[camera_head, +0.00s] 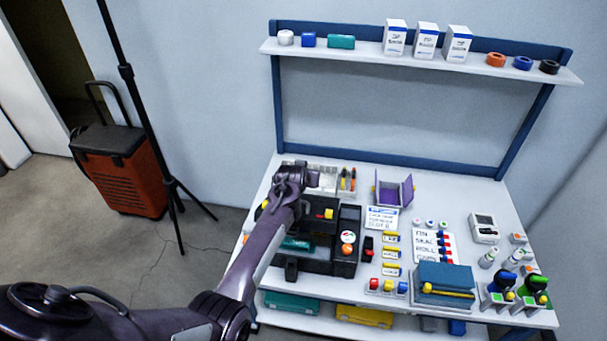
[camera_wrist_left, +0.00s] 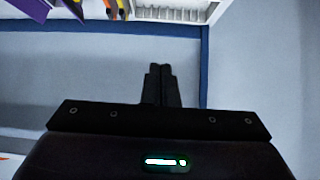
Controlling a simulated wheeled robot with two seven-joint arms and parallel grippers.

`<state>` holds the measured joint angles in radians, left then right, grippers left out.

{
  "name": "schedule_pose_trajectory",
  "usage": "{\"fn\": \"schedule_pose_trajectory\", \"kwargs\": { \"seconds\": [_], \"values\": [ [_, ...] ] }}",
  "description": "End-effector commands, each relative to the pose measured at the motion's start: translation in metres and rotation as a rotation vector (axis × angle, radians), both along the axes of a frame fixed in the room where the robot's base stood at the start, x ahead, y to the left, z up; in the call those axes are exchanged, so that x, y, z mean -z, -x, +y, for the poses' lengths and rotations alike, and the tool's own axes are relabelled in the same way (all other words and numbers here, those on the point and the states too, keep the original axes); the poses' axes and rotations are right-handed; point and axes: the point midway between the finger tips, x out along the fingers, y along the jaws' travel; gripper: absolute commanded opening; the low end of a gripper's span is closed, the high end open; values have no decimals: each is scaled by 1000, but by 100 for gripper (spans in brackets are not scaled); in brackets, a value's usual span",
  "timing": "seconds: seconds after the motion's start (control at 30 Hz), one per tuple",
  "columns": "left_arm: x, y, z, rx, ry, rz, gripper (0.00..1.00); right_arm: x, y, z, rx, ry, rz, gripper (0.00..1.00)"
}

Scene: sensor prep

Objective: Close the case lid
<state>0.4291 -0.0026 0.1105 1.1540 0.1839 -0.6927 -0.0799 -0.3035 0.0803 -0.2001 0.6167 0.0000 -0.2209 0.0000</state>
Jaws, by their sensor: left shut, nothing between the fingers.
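A dark open case (camera_head: 318,266) stands on the left part of the workbench, with a teal item and small round items in its compartments. A dark panel at its back (camera_head: 322,208) looks like the raised lid, but my arm hides part of it and I cannot tell its exact angle. My left gripper (camera_head: 315,179) is at the back of the bench behind the case, near the white tray. In the left wrist view its fingers (camera_wrist_left: 160,85) are shut together and empty, with wall beyond them. My right gripper is not in view.
A white ribbed tray (camera_wrist_left: 183,14) and a purple holder (camera_head: 393,190) stand at the back. A blue box (camera_head: 445,278), labels and bottles fill the right side. A shelf with boxes (camera_head: 426,40) hangs above.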

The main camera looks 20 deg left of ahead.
Motion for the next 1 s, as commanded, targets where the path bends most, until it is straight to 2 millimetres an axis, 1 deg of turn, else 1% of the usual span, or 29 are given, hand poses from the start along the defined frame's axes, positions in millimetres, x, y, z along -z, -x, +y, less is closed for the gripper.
{"fn": "schedule_pose_trajectory", "kwargs": {
  "seconds": [0.03,0.17,0.27,0.37,0.5,0.7,0.87,1.0],
  "values": [
    [10,9,-2,1,-11,-36,0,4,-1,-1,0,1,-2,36],
    [24,29,-8,1,-40,-156,0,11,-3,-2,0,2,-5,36],
    [37,46,-12,2,-65,-248,0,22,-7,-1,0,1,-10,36],
    [54,63,-16,2,-89,-339,0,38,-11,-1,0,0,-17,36],
    [76,84,-22,1,-121,-465,0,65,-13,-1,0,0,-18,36],
    [104,105,-27,1,-161,-621,0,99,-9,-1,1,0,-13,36],
    [119,115,-30,0,-185,-713,0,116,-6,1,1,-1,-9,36],
    [129,121,-32,0,-184,-708,0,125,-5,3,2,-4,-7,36]
  ]
}}
